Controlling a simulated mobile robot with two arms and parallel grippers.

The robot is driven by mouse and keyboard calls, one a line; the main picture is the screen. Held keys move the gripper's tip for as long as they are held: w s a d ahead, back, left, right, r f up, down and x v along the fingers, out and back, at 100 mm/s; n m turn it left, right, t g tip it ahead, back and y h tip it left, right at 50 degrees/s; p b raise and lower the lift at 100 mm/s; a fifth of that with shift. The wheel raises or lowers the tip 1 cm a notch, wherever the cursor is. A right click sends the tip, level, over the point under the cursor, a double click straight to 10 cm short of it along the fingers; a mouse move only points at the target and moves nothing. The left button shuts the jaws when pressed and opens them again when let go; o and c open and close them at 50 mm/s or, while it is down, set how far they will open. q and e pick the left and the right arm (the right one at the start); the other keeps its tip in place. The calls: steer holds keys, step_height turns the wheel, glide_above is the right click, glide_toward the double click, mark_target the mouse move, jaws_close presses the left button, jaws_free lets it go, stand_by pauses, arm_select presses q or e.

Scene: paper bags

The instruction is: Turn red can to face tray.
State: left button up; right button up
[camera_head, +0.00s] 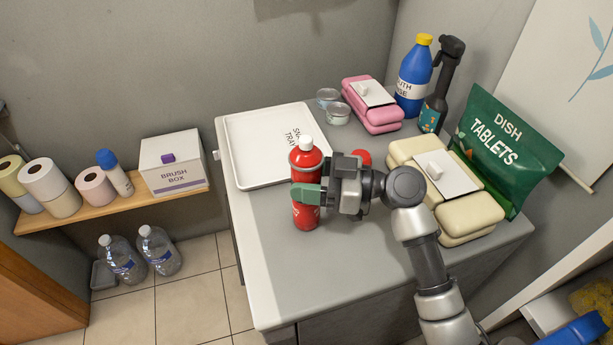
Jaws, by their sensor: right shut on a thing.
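A red can (307,215) with a white cap stands upright on the grey counter, in front of the tray's right side. My right gripper (310,193) is shut on the red can at its middle, coming from the right. The can's label is mostly covered by the fingers, so I cannot tell which way it faces. The white tray (240,153), marked with "TRAY" lettering, lies flat behind and to the left of the can. The can overlaps the tray's near right part in the picture. My left gripper is not in view.
Another red object (362,158) shows partly behind my right gripper. Cream packs (468,217), a green dish tablets bag (507,145), a pink pack (376,115) and bottles (413,78) fill the right and back. The counter's front left (262,270) is clear.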

steer(key=shift+f, duration=0.2)
steer(key=o, duration=1.2)
steer(key=shift+b, duration=0.35)
